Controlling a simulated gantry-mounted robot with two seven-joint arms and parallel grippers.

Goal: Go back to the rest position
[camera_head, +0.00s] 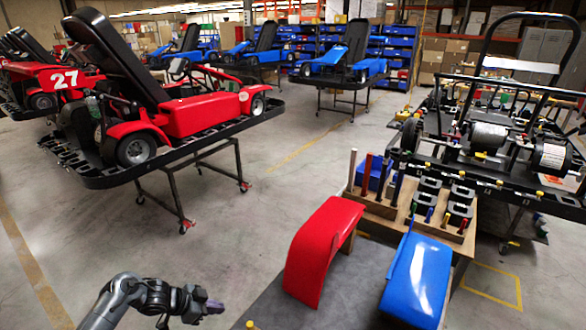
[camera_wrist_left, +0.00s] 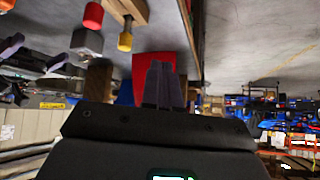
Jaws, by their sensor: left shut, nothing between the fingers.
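My left gripper (camera_head: 211,307) is at the bottom of the head view, over the bare floor to the left of the table. Its fingers are together and nothing is between them. In the left wrist view the closed fingertips (camera_wrist_left: 163,86) show in front of part of a red panel (camera_wrist_left: 146,66). My right gripper is not in either view.
A red fender (camera_head: 322,250) and a blue fender (camera_head: 418,280) rest on the grey table (camera_head: 342,303). A wooden tool rack (camera_head: 462,237) stands behind them. A red kart (camera_head: 200,114) sits on a wheeled stand at left. Open floor (camera_head: 245,215) lies between.

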